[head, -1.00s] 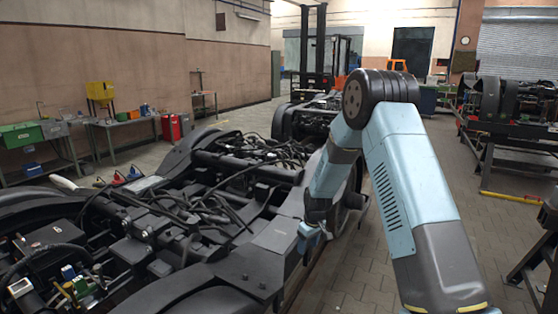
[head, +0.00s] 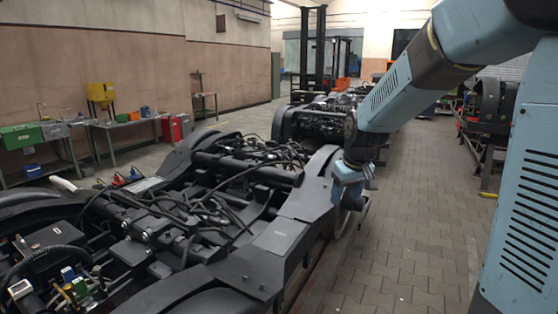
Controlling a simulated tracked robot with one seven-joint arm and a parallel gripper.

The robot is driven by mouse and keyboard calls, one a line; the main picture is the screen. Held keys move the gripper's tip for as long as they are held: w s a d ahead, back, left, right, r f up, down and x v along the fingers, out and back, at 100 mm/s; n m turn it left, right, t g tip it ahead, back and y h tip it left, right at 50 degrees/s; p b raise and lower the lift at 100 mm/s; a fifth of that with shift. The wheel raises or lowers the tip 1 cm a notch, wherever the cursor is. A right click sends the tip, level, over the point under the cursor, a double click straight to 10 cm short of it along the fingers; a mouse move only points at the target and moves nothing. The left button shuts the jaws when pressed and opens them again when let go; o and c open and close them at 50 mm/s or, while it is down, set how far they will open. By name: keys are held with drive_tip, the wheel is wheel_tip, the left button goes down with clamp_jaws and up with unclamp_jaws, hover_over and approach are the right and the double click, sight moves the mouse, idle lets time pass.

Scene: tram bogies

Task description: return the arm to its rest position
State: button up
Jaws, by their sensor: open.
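My arm, light blue and dark grey, enters from the right of the head view and reaches left across the upper part of the picture. My gripper (head: 352,203) hangs at its end, just right of the near bogie's (head: 262,243) right side. It looks small and dark against the bogie and floor. The jaws are open, and I see nothing held between them. Whether the gripper touches the bogie cannot be told from this view.
A second bogie (head: 312,124) stands behind the near one, with a forklift (head: 318,60) further back. A workbench with a green box (head: 20,136) lines the left wall. Another bogie on a stand (head: 490,105) is partly behind my arm. The paved floor (head: 410,235) is open between.

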drive_tip(key=s+d+r+m, duration=0.1)
drive_tip(key=s+r, duration=0.2)
drive_tip(key=s, duration=0.5)
drive_tip(key=s+d+r+m+t, duration=0.1)
drive_tip(key=s+d+r, duration=0.1)
drive_tip(key=s, duration=0.7)
drive_tip(key=s+d+r+m+t, duration=0.1)
drive_tip(key=s+r, duration=0.3)
drive_tip(key=s, duration=0.4)
drive_tip(key=shift+s+d+r+m+h, duration=0.15)
drive_tip(key=shift+s+d+m+h, duration=0.15)
drive_tip(key=shift+d+m, duration=0.35)
